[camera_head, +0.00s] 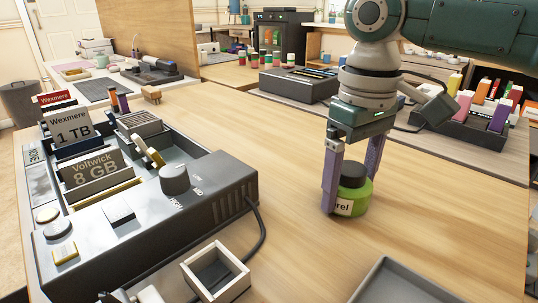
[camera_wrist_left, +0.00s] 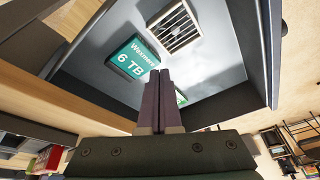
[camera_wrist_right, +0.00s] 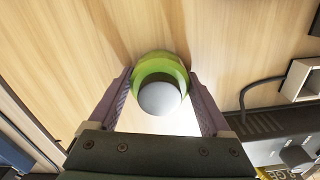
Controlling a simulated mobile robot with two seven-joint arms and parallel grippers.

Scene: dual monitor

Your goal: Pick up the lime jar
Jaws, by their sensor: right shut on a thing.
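The lime jar (camera_head: 350,207) is upright on the wooden table, right of the middle in the head view, with a dark lid and a partly hidden label. My right gripper (camera_head: 349,190) points down around it, one purple finger on either side, and is shut on it. I cannot tell any gap between jar and table. In the right wrist view the jar (camera_wrist_right: 160,68) lies between the fingers (camera_wrist_right: 160,100), its round lid looking pale in the light. My left gripper (camera_wrist_left: 159,73) is shut with its fingertips together and nothing visible between them; it is outside the head view.
A large dark console (camera_head: 200,215) with card slots and a knob stands on the left. A small white open box (camera_head: 215,271) and a grey tray (camera_head: 400,283) are at the front. A rack of colourful items (camera_head: 470,125) is at the back right. Bare table surrounds the jar.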

